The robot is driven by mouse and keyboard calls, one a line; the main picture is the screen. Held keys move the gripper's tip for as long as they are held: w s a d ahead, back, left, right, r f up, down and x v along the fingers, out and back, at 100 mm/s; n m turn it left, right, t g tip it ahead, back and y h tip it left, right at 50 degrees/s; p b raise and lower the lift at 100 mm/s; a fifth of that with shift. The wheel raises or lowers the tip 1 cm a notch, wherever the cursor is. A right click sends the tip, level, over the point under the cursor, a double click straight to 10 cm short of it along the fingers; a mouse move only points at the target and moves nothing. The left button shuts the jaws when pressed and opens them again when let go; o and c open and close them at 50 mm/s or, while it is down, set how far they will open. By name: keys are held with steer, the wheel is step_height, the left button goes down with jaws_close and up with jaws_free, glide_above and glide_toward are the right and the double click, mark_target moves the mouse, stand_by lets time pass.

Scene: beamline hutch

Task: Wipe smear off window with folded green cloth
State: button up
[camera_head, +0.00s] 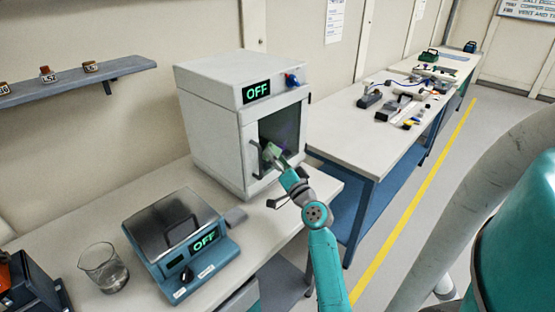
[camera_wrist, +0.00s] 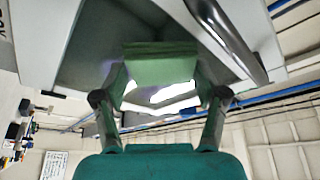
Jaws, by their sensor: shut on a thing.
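The folded green cloth (camera_wrist: 160,64) is held between the fingers of my gripper (camera_wrist: 160,92) in the wrist view. In the head view my gripper (camera_head: 272,156) is at the dark window (camera_head: 284,128) of the white cabinet, and a little green of the cloth shows there. The cloth is close to the window pane; I cannot tell whether it touches. No smear can be made out; my gripper and the cloth hide part of the pane.
A door handle (camera_head: 256,160) stands just left of my gripper. The cabinet (camera_head: 215,125) reads OFF. A blue hotplate-like device (camera_head: 182,245) and a glass beaker (camera_head: 103,268) stand on the near bench. A second bench (camera_head: 345,140) with tools is to the right.

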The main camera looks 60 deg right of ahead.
mark_target(288, 128)
steer(key=shift+s+d, duration=0.45)
steer(key=shift+d, duration=1.5)
steer(key=shift+s+d, duration=0.5)
steer(key=shift+d, duration=1.45)
steer(key=shift+s+d, duration=0.45)
steer(key=shift+d, duration=1.5)
steer(key=shift+w+r, duration=0.15)
steer(key=shift+r, duration=1.15)
steer(key=shift+w+a+f, duration=0.1)
steer(key=shift+w+a, duration=0.15)
steer(key=shift+a, duration=1.05)
steer(key=shift+w+a+r, duration=0.1)
steer(key=shift+w+a, duration=0.2)
steer(key=shift+a, duration=1.05)
steer(key=shift+w+a+f, duration=0.1)
steer(key=shift+w+a, duration=0.15)
steer(key=shift+a, duration=1.05)
steer(key=shift+w+a, duration=0.3)
steer(key=shift+a, duration=0.65)
steer(key=shift+w+a, duration=0.3)
steer(key=shift+a, duration=0.6)
steer(key=shift+r, duration=1.15)
steer(key=shift+s+d, duration=0.35)
steer(key=shift+d, duration=0.95)
steer(key=shift+s+d, duration=0.3)
steer(key=shift+d, duration=1)
steer(key=shift+s+d, duration=0.35)
steer(key=shift+d, duration=0.95)
steer(key=shift+d, duration=0.1)
